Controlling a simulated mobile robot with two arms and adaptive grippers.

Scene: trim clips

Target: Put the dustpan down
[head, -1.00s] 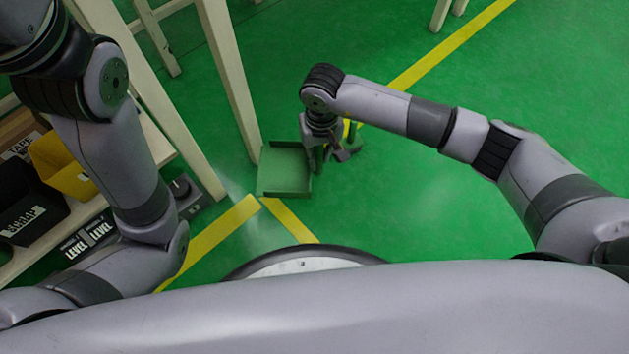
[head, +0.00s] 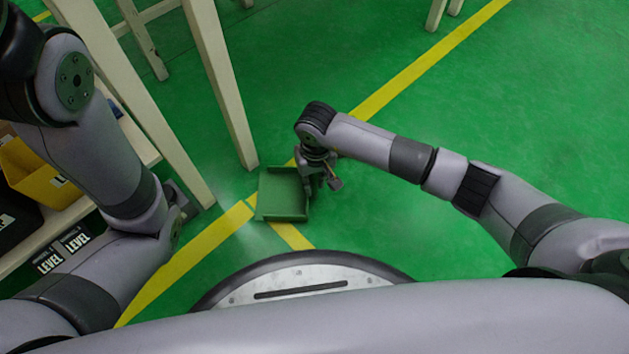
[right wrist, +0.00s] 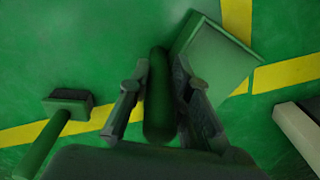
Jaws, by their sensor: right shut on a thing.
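The green dustpan (head: 284,193) is low, near or on the floor, over a yellow line; I cannot tell whether it touches the floor. My right gripper (head: 320,178) is at its right side. In the right wrist view the fingers (right wrist: 160,112) are shut around the dustpan's green handle (right wrist: 157,80), and the pan (right wrist: 212,58) extends to the upper right. The left arm shows at the left of the head view, but its gripper is out of view.
A green-handled brush (right wrist: 68,104) is left of the gripper in the wrist view. Pale table legs (head: 222,85) stand beyond the dustpan. A shelf with a yellow bin (head: 42,172) is at the left. Open green floor (head: 480,110) lies to the right.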

